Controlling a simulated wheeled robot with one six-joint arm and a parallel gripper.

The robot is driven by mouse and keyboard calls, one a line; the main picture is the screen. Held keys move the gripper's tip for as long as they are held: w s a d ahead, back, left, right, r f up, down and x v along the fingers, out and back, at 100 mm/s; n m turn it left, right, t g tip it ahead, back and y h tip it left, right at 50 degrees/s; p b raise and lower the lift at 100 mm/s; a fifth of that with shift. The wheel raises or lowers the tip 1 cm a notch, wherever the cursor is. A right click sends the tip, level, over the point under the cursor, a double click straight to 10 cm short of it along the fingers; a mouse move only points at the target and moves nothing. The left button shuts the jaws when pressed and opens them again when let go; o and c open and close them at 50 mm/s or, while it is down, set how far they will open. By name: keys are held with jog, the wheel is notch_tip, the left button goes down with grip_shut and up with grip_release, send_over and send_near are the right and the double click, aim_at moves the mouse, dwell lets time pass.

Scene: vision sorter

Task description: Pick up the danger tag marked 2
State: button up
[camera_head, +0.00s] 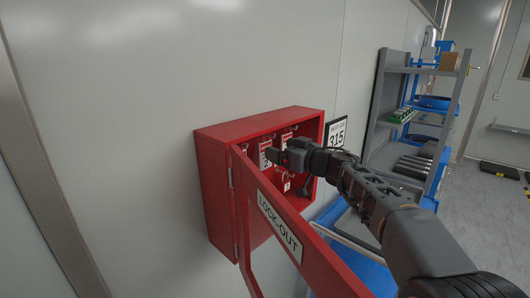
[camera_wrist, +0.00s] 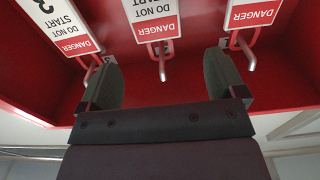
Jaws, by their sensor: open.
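White danger tags with red bands hang on hooks inside the open red lock-out box (camera_head: 222,190). In the wrist view the picture is upside down. A middle tag (camera_wrist: 153,26) hangs beyond the gap between my fingers; its number is cut off. The left tag (camera_wrist: 60,22) there shows a 3, and the right tag (camera_wrist: 252,12) is cut off. In the head view a tag (camera_head: 265,154) shows just left of my gripper; its mark is too small to read surely. My gripper (camera_wrist: 163,78) is open and empty, at the box's mouth in the head view (camera_head: 280,156).
The box's door (camera_head: 300,240), labelled LOCK-OUT, stands open below my arm. A 315 sign (camera_head: 336,132) is on the wall right of the box. A shelf rack (camera_head: 385,95) with bins stands farther right, with open floor beyond.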

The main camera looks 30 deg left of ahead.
aim_at(266, 143)
jog(key=shift+p+x, duration=1.05)
jog(key=shift+x, duration=1.75)
jog(key=shift+w+f, duration=0.1)
jog(key=shift+d, duration=0.1)
jog(key=c, duration=1)
